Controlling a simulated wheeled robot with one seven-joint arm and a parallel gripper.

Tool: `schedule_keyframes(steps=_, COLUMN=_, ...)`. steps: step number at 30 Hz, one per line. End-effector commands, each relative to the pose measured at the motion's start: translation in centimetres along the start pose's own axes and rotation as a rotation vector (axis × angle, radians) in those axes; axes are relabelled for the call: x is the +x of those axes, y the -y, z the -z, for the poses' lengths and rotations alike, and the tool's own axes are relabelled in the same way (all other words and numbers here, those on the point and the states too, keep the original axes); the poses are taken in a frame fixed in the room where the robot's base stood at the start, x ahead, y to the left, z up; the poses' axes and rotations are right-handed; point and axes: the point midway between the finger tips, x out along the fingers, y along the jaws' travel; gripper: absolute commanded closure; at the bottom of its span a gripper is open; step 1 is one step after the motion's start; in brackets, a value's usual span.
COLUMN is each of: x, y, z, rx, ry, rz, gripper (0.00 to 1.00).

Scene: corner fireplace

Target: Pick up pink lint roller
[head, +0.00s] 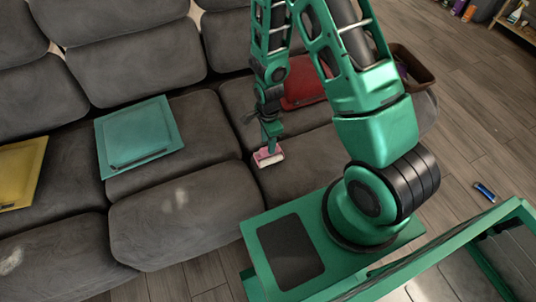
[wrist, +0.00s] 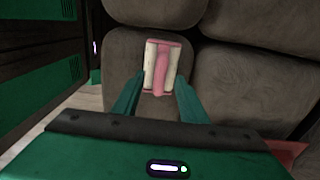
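The pink lint roller (head: 268,157) with pale sides lies on the grey sofa seat, directly below my gripper (head: 270,137) in the head view. In the wrist view the lint roller (wrist: 161,68) shows just past the fingertips, its length running away from me. My gripper (wrist: 158,82) is open there, with one green finger on each side of the roller's near end. I cannot tell whether either finger touches it.
The grey sofa (head: 185,215) fills the left and middle. On it lie a teal folder (head: 140,133), a yellow one (head: 18,172) and a red item (head: 303,84). A brown bin (head: 412,68) stands behind my arm. A blue object (head: 484,191) lies on the wood floor at right.

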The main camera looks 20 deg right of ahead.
Motion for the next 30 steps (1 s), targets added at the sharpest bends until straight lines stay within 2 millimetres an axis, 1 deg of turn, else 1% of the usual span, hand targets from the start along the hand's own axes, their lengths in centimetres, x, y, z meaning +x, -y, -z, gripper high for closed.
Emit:
schedule_keyframes(steps=4, x=0.9, y=0.0, z=0.1, rx=0.0, ry=0.0, rz=-0.001, gripper=0.61)
schedule_keyframes(steps=12, x=4.2, y=0.1, z=0.3, rx=0.0, ry=0.0, rz=-0.002, gripper=0.61)
schedule_keyframes(steps=15, x=4.9, y=0.2, z=0.3, rx=0.0, ry=0.0, rz=0.0, gripper=0.61)
schedule_keyframes(steps=18, x=5.2, y=0.2, z=0.3, rx=0.0, ry=0.0, rz=0.0, gripper=0.61)
schedule_keyframes(steps=24, x=5.2, y=0.2, z=0.3, rx=0.0, ry=0.0, rz=0.0, gripper=0.61)
schedule_keyframes(steps=25, x=5.2, y=0.2, z=0.3, rx=0.0, ry=0.0, rz=0.0, gripper=0.66)
schedule_keyframes(steps=26, x=5.2, y=0.2, z=0.3, rx=0.0, ry=0.0, rz=0.0, gripper=0.73)
schedule_keyframes(steps=27, x=5.2, y=0.2, z=0.3, rx=0.0, ry=0.0, rz=0.0, gripper=0.82)
schedule_keyframes(steps=29, x=5.2, y=0.2, z=0.3, rx=0.0, ry=0.0, rz=0.0, gripper=0.97)
schedule_keyframes(steps=30, x=5.2, y=0.2, z=0.3, rx=0.0, ry=0.0, rz=0.0, gripper=1.0)
